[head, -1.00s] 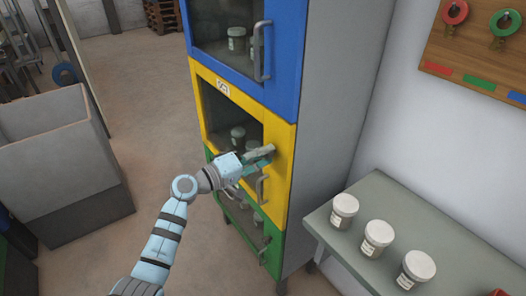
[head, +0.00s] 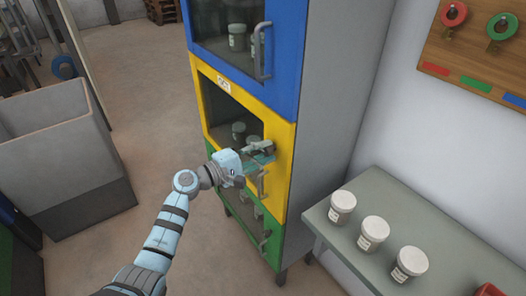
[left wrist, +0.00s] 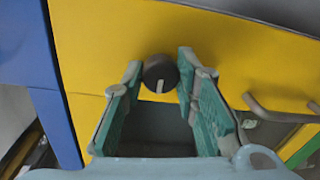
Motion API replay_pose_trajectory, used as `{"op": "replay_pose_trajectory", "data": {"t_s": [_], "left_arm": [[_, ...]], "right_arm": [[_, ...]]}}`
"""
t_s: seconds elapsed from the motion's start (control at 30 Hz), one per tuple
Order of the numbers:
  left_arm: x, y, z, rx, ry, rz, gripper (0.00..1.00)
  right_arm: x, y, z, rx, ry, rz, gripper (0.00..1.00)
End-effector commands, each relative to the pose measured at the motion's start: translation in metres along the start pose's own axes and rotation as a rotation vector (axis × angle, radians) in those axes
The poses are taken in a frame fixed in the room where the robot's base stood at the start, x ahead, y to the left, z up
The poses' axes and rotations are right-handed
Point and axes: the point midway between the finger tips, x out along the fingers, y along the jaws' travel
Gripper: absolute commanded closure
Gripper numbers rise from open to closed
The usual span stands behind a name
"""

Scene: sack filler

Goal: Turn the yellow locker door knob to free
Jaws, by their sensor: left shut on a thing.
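The yellow locker door (head: 284,143) is closed in the middle of the locker column. Its dark round knob (left wrist: 159,72) shows in the left wrist view with a pale mark pointing down in that picture; the gripper hides it in the head view. My left gripper (head: 262,151) is at the right part of the yellow door. In the left wrist view its green-padded fingers (left wrist: 161,66) stand on either side of the knob, shut on it. My right gripper is not in view.
A metal bar handle (head: 262,183) sits just below the gripper on the yellow door. A blue door (head: 287,60) is above and a green door (head: 272,245) below. A grey table (head: 375,205) with white-lidded jars stands at right. Rings hang on a wall board (head: 475,55).

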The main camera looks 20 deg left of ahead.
Motion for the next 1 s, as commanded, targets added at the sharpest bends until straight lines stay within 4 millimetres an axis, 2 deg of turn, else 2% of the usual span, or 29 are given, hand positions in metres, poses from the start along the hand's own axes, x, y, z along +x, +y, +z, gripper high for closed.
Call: {"op": "replay_pose_trajectory", "data": {"t_s": [0.3,0.33,0.43,0.77,0.87,1.0], "left_arm": [[0.0,-0.001,0.0,-0.003,-0.001,-0.001,1.0],[0.0,-0.001,0.0,-0.003,-0.001,-0.001,0.68],[0.0,-0.001,0.0,-0.003,-0.001,-0.001,0.52],[-0.003,-0.001,0.0,-0.001,0.001,-0.001,0.52],[-0.015,-0.001,-0.001,-0.001,0.002,-0.002,0.52],[-0.051,-0.002,0.0,0.002,0.001,-0.005,0.52]], "right_arm": [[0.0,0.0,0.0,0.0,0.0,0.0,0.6],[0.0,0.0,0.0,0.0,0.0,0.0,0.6],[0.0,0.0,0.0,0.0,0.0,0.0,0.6],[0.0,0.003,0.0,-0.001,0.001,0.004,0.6],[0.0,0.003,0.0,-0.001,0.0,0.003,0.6],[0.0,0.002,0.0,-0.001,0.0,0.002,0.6]]}}
